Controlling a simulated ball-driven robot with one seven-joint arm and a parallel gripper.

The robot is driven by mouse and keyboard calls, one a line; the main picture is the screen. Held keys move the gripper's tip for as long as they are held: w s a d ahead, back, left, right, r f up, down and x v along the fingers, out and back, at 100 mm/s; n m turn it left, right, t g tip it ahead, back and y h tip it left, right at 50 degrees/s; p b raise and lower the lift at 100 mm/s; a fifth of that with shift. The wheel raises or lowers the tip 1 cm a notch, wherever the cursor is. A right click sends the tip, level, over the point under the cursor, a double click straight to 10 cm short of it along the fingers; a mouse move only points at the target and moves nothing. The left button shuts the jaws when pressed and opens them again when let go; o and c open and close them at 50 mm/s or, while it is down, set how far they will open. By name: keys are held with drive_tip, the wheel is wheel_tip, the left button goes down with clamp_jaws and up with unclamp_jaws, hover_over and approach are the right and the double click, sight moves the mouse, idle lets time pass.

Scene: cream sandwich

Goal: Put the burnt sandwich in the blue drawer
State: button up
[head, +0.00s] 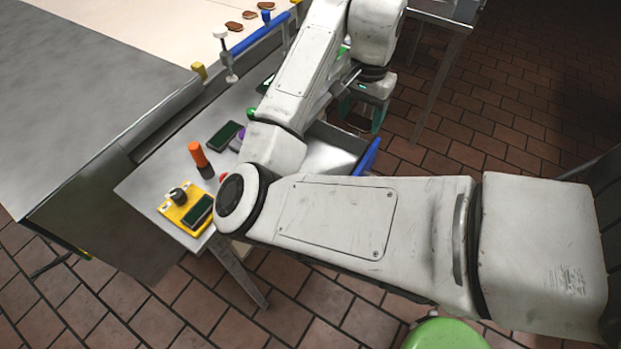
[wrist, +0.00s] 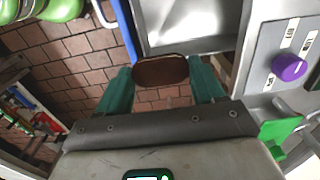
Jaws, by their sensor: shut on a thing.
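The burnt sandwich (wrist: 160,71) is a dark brown round piece between the teal fingers of my gripper (wrist: 160,84) in the wrist view. In the head view my gripper (head: 361,117) shows beyond my arm, with the sandwich (head: 358,123) dark between its fingers. The blue drawer (head: 367,157) is pulled out, with a blue front and a bare metal inside; it also shows in the wrist view (wrist: 130,32). The sandwich is held beside the drawer, at its edge in the wrist view, with brick floor behind. My arm hides part of the drawer in the head view.
A control panel with a purple knob (wrist: 289,68) and a green handle (wrist: 280,132) lie right in the wrist view. In the head view, several brown pieces (head: 241,21) lie on a pale belt. A yellow panel (head: 187,212) and an orange cylinder (head: 197,154) sit on the counter.

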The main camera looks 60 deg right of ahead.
drive_tip(key=w+a+f, duration=0.1)
drive_tip(key=a+f, duration=0.1)
drive_tip(key=a, duration=0.1)
drive_tip(key=w+a+f, duration=0.1)
drive_tip(key=a+f, duration=0.2)
drive_tip(key=a, duration=0.1)
drive_tip(key=w+a+f, duration=0.1)
drive_tip(key=a+f, duration=0.2)
drive_tip(key=a, duration=0.1)
drive_tip(key=shift+a+b, duration=0.1)
drive_tip(key=shift+b, duration=0.2)
drive_tip(key=shift+w+a+f, duration=0.1)
drive_tip(key=shift+a+f, duration=0.4)
drive_tip(key=shift+f, duration=1.7)
drive_tip(key=shift+f, duration=0.15)
drive_tip(key=o, duration=1)
wheel_tip(320, 180, up, 12)
drive_tip(key=shift+r+p, duration=0.2)
drive_tip(key=shift+p, duration=0.1)
